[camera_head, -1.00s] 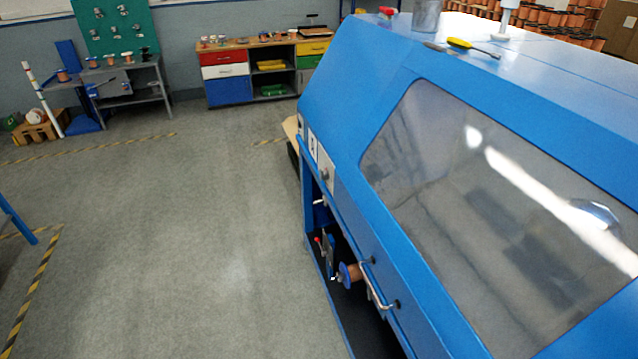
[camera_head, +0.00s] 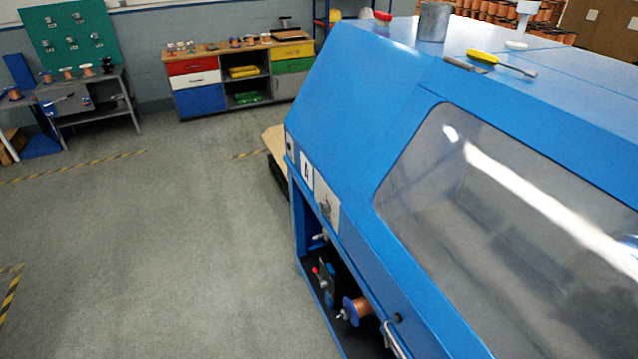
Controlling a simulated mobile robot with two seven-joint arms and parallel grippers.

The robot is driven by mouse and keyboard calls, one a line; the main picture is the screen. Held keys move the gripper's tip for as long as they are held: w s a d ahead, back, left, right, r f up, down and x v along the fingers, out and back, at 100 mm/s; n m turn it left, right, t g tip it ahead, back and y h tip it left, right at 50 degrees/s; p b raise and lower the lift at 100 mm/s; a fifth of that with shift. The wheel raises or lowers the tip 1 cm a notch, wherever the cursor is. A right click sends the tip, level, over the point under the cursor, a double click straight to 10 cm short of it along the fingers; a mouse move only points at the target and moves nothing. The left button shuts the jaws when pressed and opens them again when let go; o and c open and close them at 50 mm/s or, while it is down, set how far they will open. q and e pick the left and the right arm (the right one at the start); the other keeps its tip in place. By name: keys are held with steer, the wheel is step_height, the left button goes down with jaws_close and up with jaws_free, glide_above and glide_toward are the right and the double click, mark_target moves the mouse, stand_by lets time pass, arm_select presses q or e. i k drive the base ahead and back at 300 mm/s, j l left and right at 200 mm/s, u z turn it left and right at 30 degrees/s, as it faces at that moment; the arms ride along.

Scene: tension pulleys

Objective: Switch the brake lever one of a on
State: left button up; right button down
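A large blue machine (camera_head: 358,85) with a clear window (camera_head: 520,200) fills the right side of the head view. Its left side has an open bay. In the bay, a small dark upright part with a red tip (camera_head: 316,270) may be a lever, but it is too small to tell its setting. A copper-wire spool with a blue flange (camera_head: 357,309) sits just below and right of it. A panel with a grey knob (camera_head: 326,207) is above the bay, with a white label "A" (camera_head: 306,172) beside it. Neither of my grippers shows.
Open grey floor (camera_head: 160,240) lies left of the machine, with yellow-black floor tape (camera_head: 75,166). A cabinet with coloured drawers (camera_head: 212,92) and a grey workbench (camera_head: 90,110) stand at the back wall. A yellow-handled screwdriver (camera_head: 484,58) and a grey cup (camera_head: 434,22) are on the machine top.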

mark_target(324, 283)
steer(key=i+j+z, duration=0.15)
steer(key=i+j, duration=0.2)
steer(key=i+j+z, duration=0.15)
steer(key=i+j, duration=0.15)
steer(key=j, duration=0.15)
steer(key=i+j+z, duration=0.1)
steer(key=i+j, duration=0.2)
steer(key=j, duration=0.15)
steer(key=i+j+z, duration=0.15)
steer(key=i+j, duration=0.15)
steer(key=j, duration=0.2)
steer(key=i+j+z, duration=0.15)
steer(key=j, duration=0.35)
steer(key=i+j+z, duration=0.15)
steer(key=i+j, duration=0.2)
steer(key=j, duration=0.2)
steer(key=i+j+z, duration=0.1)
steer(key=j, duration=0.45)
steer(key=i+j+z, duration=0.15)
steer(key=j, duration=0.45)
steer(key=i, duration=0.1)
